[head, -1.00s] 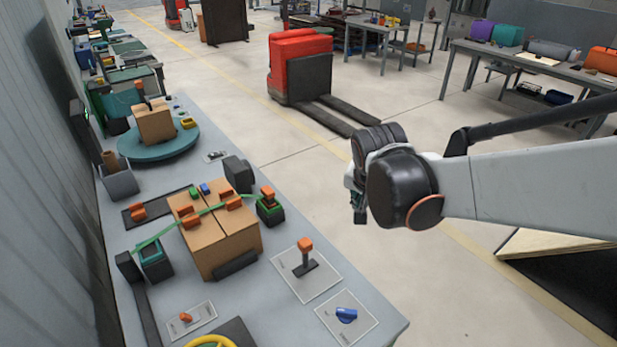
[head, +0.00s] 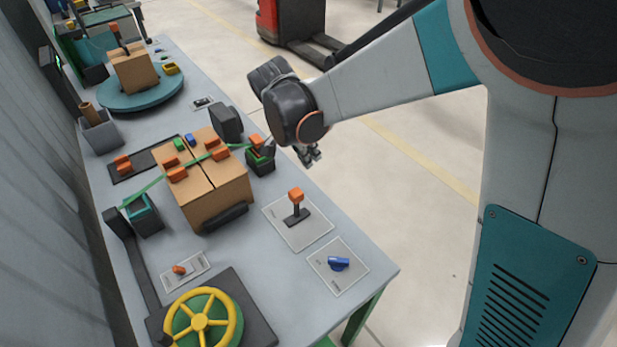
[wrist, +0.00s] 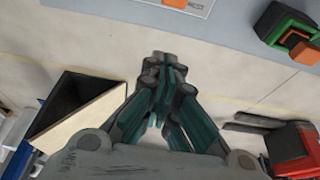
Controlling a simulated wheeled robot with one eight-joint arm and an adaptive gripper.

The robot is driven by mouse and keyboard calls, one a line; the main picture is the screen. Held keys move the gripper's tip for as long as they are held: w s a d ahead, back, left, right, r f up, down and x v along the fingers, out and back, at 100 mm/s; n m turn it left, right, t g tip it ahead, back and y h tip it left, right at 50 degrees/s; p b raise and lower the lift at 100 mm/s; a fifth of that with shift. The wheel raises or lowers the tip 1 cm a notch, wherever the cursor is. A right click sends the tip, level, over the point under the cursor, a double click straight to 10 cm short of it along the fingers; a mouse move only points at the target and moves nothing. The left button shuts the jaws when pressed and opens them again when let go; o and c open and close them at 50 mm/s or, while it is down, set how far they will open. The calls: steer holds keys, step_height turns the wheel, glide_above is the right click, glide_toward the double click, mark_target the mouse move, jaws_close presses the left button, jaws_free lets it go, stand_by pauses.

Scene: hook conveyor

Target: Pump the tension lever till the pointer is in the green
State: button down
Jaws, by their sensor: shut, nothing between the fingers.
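A green strap (head: 150,190) runs over two cardboard boxes (head: 218,198) to a black-and-green ratchet unit (head: 261,162) with an orange-tipped handle (head: 256,141). The ratchet unit also shows at the upper right of the wrist view (wrist: 284,27). Another orange-topped lever (head: 296,204) stands upright on a pale plate nearer the bench's front edge. I cannot tell for certain which is the tension lever. My gripper (head: 312,154) is shut and empty, right of the ratchet unit and apart from both levers; its closed fingers show in the wrist view (wrist: 160,65). No pointer or green zone is readable.
A dark boxy unit (head: 227,123) stands behind the boxes. A blue knob (head: 338,263), a small orange switch (head: 180,269) and a yellow handwheel (head: 202,322) are on the near bench (head: 292,295). Open floor (head: 400,210) lies to the right.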

mark_target(296, 205)
step_height(296, 205, down, 10)
steer(key=b, duration=0.2)
steer(key=shift+s+a+r+b, duration=0.15)
steer(key=shift+a+r+b, duration=0.15)
steer(key=shift+b, duration=0.1)
steer(key=shift+s+a, duration=0.1)
steer(key=shift+a, duration=0.05)
stand_by(0.5)
